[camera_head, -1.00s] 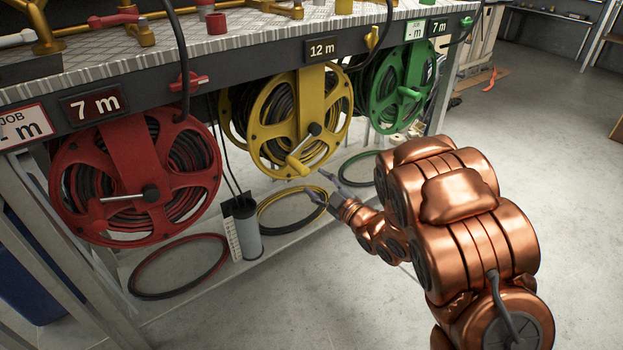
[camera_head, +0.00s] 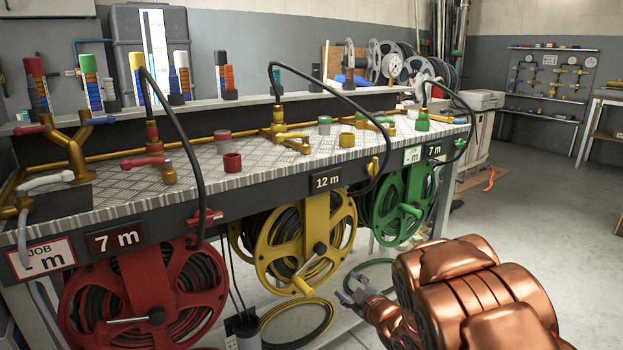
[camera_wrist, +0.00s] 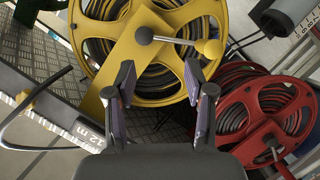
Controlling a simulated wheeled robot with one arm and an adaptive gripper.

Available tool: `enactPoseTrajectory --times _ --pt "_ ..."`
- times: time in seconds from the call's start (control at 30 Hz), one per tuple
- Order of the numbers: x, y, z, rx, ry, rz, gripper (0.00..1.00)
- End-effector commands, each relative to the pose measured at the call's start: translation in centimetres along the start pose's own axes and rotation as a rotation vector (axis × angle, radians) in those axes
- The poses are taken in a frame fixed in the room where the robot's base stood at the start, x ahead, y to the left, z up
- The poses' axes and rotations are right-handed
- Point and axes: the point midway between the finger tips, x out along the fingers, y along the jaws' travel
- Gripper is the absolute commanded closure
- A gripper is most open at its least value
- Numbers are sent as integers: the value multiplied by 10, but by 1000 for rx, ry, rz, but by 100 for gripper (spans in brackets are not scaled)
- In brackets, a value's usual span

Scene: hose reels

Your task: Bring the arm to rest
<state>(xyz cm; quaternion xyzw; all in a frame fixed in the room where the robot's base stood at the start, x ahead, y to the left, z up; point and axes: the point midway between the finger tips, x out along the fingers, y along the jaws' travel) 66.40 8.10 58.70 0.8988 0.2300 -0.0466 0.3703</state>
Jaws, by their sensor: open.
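My gripper (camera_head: 358,289) is at the end of my copper-coloured arm, low in front of the bench and just right of the yellow hose reel (camera_head: 283,262). In the wrist view my gripper (camera_wrist: 160,90) has its two dark fingers apart with nothing between them. The yellow reel (camera_wrist: 112,62) fills the view beyond the fingers, with its crank handle (camera_wrist: 175,42) above the gap. I see no contact with the reel. The red reel (camera_wrist: 232,105) lies to the right in that view.
The bench (camera_head: 235,192) carries brass pipes and valves on its top. A red reel (camera_head: 95,295) and a green reel (camera_head: 388,205) hang beside the yellow one. Coiled hoses lie on the lower shelf. Open floor (camera_head: 540,240) lies to the right.

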Motion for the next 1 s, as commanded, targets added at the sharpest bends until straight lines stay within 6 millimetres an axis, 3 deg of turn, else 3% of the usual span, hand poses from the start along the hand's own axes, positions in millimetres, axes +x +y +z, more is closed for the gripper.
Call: enactPoseTrajectory --times 0.03,0.2,0.5,0.73,1.0 --pt "-13 26 -14 9 -52 8 46" --pt "-54 72 -19 72 -253 21 46" --pt "-148 130 -40 244 -582 38 46" --pt "-234 150 -70 413 -815 26 46" --pt "-343 149 -126 624 -1065 -32 46"
